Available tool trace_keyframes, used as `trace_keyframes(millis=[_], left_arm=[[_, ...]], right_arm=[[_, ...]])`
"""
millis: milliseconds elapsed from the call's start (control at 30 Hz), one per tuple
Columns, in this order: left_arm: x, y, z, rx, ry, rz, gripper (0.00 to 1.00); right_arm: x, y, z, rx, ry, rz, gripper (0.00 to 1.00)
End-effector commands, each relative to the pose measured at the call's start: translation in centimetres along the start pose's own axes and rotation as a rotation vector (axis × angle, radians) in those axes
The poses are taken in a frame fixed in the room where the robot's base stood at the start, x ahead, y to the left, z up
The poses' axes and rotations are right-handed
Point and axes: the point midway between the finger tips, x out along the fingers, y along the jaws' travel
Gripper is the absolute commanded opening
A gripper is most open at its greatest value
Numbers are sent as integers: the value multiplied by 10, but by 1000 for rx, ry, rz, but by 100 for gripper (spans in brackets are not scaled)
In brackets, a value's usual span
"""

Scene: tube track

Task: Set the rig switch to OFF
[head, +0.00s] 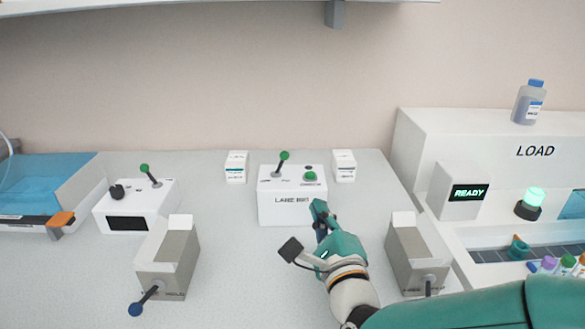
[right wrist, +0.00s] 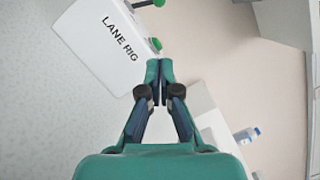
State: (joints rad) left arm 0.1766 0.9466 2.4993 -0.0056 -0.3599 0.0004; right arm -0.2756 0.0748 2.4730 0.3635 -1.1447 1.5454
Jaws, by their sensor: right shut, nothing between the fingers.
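The rig is a white box (head: 292,208) marked LANE RIG, standing at the middle of the bench. Its switch is a lever with a green knob (head: 284,155), leaning a little to the right; the small labels beside it are too small to read. A green button (head: 310,176) sits to the right of the lever. My right gripper (head: 319,206) is shut and empty, near the rig's front right lower corner and apart from the lever. In the right wrist view, the closed fingertips (right wrist: 159,66) are beside the rig (right wrist: 100,45), with the lever knob at the top edge. My left gripper is not in view.
A white box with a green lever and black knob (head: 125,218) stands at left. Two grey boxes with levers (head: 168,262) (head: 416,262) flank the front. A LOAD machine (head: 480,140) showing READY fills the right.

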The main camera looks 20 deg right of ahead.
Motion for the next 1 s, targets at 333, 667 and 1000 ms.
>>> trace_keyframes(millis=[333, 667, 1000], left_arm=[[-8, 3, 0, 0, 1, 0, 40], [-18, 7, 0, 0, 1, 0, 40], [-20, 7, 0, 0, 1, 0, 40]], right_arm=[[61, -1, 0, -1, 2, 0, 0], [110, -1, 20, 1, -3, 1, 0], [121, 1, 29, 0, -1, 1, 0]])
